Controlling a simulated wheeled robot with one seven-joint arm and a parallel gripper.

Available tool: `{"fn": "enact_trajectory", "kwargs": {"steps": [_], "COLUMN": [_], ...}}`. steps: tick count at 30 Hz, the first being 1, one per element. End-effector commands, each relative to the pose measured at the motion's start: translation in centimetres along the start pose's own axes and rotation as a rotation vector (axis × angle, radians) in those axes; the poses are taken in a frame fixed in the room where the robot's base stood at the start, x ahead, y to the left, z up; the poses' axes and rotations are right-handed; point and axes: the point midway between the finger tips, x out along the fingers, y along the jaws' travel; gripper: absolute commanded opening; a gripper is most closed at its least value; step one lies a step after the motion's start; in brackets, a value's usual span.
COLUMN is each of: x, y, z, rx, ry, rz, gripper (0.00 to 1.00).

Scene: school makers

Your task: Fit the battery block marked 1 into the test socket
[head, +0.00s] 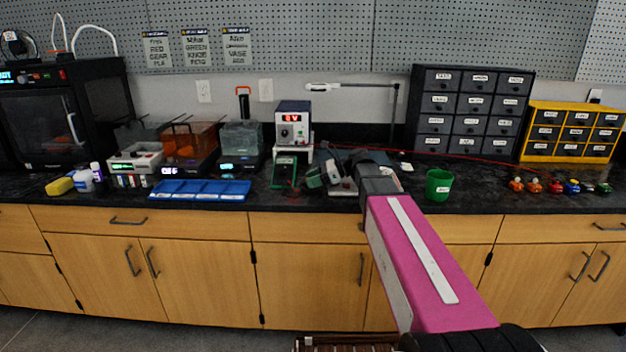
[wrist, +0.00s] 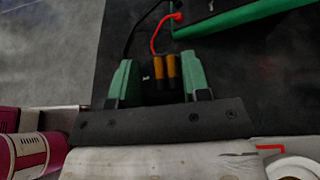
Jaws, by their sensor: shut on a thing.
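My gripper (wrist: 158,63) shows two green fingers in the wrist view, closed on a dark block with two orange cells (wrist: 165,70). I take it to be the battery block; its number is not readable. In the head view my gripper (head: 323,177) is low over the counter, just right of the green-edged meter (head: 285,170). The meter also shows at the top of the wrist view (wrist: 240,22). A red lead (wrist: 155,42) and a black lead run from it toward the block. The test socket is not clearly visible; whether the block touches it I cannot tell.
A power supply (head: 292,122) stands behind the meter. A blue tray (head: 200,190) lies to the left. A green cup (head: 438,185) stands right of my arm. Drawer cabinets (head: 472,110) stand at the back right. The counter's front edge is close to my gripper.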

Motion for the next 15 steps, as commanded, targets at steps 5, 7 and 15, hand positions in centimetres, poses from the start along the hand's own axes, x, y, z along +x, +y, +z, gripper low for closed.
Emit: {"fn": "enact_trajectory", "kwargs": {"steps": [5, 7, 15], "x": [-0.08, -0.14, -0.41], "y": [0.0, 0.0, 0.0], "z": [0.2, 0.35, 1.0], "rx": [0.0, 0.0, -0.001], "ry": [0.0, 0.0, 0.0], "rz": [0.0, 0.0, 0.0], "gripper": [0.19, 0.19, 0.19]}}
